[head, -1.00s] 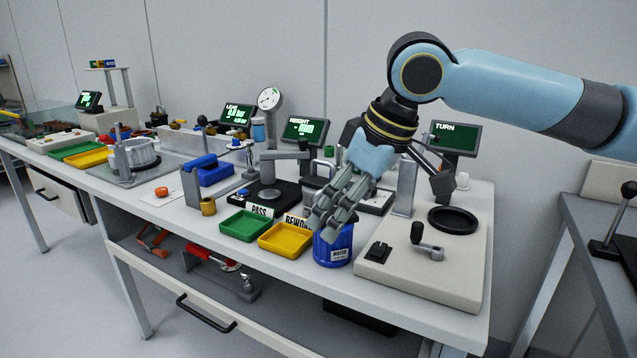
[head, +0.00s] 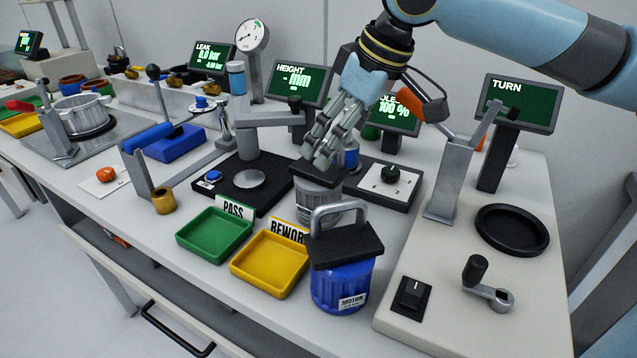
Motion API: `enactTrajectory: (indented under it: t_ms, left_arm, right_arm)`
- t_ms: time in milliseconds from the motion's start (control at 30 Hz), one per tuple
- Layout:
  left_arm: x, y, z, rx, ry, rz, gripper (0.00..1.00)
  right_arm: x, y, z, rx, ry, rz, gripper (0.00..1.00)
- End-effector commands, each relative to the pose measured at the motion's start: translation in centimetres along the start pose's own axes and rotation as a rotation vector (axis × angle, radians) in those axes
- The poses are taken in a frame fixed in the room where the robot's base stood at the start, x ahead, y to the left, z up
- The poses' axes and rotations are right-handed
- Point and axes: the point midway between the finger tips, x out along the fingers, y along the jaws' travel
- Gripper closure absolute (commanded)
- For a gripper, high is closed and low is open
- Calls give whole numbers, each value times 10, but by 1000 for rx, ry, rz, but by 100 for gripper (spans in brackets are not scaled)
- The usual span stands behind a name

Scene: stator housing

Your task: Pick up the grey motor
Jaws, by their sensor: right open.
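The grey motor (head: 318,207) is a grey cylinder with a black top plate. It stands behind the blue motor, which hides its lower front. My right gripper (head: 318,160) is open and points down just over the grey motor's black top. Its fingers cover the area above that top, so I cannot see a handle there or tell whether they touch it. The blue motor (head: 338,290), labelled MOTOR, stands upright with a black top and a grey loop handle. My left gripper is not in view.
Left of the motors lie a yellow tray (head: 270,284) with a REWORK sign and a green tray (head: 194,250) with a PASS sign. A grey post (head: 447,190) and the TURN screen (head: 519,101) stand to the right. A height gauge stands behind the trays.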

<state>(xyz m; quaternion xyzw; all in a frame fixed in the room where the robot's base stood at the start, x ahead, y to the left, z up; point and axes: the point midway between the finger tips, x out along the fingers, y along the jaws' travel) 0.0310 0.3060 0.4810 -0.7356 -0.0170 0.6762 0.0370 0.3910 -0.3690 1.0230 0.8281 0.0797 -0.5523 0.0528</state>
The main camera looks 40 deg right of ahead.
Motion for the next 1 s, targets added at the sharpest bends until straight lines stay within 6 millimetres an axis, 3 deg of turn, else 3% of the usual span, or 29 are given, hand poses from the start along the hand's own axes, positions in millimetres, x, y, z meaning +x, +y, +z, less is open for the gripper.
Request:
enactTrajectory:
  t_ms: [133,433,700,1000]
  left_arm:
    - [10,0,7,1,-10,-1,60]
    - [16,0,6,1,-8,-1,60]
    - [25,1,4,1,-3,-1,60]
    - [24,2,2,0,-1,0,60]
  right_arm:
    - [26,-2,1,6,0,-6,0]
    - [51,-1,-1,2,-1,-3,0]
    - [90,0,-3,3,-3,-3,0]
    - [93,0,-4,-1,-3,-1,1]
